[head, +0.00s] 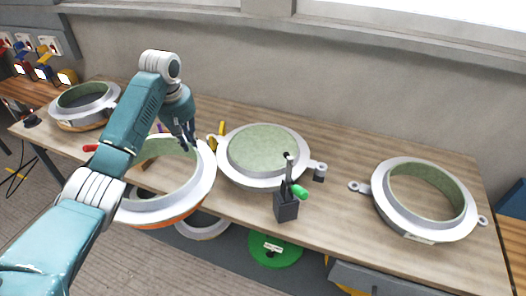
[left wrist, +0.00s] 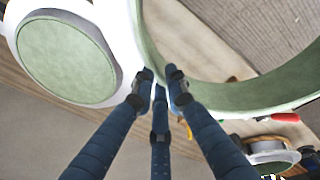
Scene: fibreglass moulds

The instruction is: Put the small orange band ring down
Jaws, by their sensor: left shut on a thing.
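The small orange band ring (head: 204,180) is a white ring with a pale green inner wall and an orange band low on its outside. My left gripper (head: 189,144) is shut on its far rim, and the ring overlaps the front edge of the bench in the head view. I cannot tell how high it is above the bench. In the left wrist view the fingers (left wrist: 160,82) straddle the ring's wall (left wrist: 262,92). My arm hides the ring's left part in the head view. My right gripper is not in view.
The wooden bench (head: 335,205) carries a closed green-topped mould (head: 265,150) just right of the held ring. A black tool holder (head: 286,207) stands at the front edge. Another ring (head: 425,222) lies at the right, another mould (head: 85,103) at the far left. Bare wood shows right of the holder.

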